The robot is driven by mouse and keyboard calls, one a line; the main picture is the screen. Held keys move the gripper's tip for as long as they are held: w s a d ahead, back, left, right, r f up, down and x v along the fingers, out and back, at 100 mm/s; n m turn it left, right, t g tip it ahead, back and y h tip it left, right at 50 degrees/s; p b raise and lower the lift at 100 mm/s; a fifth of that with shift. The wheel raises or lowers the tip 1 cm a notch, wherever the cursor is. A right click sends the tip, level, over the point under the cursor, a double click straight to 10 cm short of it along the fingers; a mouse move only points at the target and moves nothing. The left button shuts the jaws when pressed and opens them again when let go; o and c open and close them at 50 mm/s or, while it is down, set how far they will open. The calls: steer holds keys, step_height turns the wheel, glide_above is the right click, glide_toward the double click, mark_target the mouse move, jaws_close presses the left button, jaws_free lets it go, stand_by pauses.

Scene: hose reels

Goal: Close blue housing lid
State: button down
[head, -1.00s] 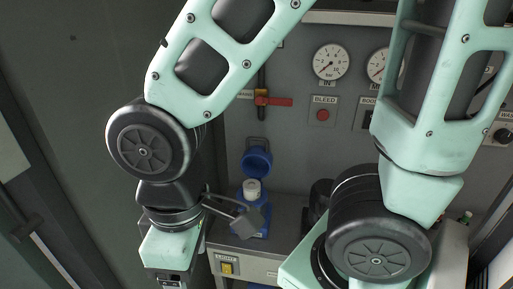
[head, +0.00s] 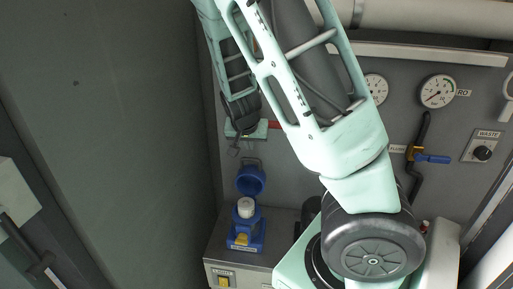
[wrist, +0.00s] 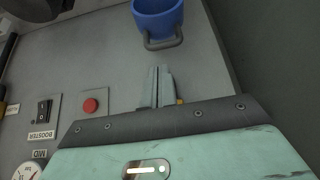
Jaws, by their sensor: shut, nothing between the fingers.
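The blue housing (head: 245,232) stands on the grey cabinet top near the back wall, with a white cartridge (head: 246,208) showing in its open top. Its round blue lid (head: 250,181) is tipped up behind it, open, with a grey loop handle on its upper edge. My gripper (head: 234,151) is above the lid, near the wall, apart from it. In the wrist view, my gripper's fingers (wrist: 158,72) are together and empty. The lid (wrist: 157,18) and its loop handle (wrist: 164,41) lie just beyond the fingertips; the housing is out of that view.
The wrist view shows a red button (wrist: 91,105) and a black booster switch (wrist: 44,110) on the wall panel beside my gripper. In the head view, gauges (head: 437,91) and a blue-handled valve (head: 432,158) are at right. My arm covers part of the wall.

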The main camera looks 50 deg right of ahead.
steer(key=d, duration=0.2)
glide_above(257, 169)
steer(key=shift+m+h, duration=0.3)
step_height(257, 169, down, 8)
steer(key=shift+w+r+p, duration=0.1)
steer(key=shift+r+p, duration=0.15)
steer(key=shift+p, duration=0.1)
steer(key=shift+a, duration=0.1)
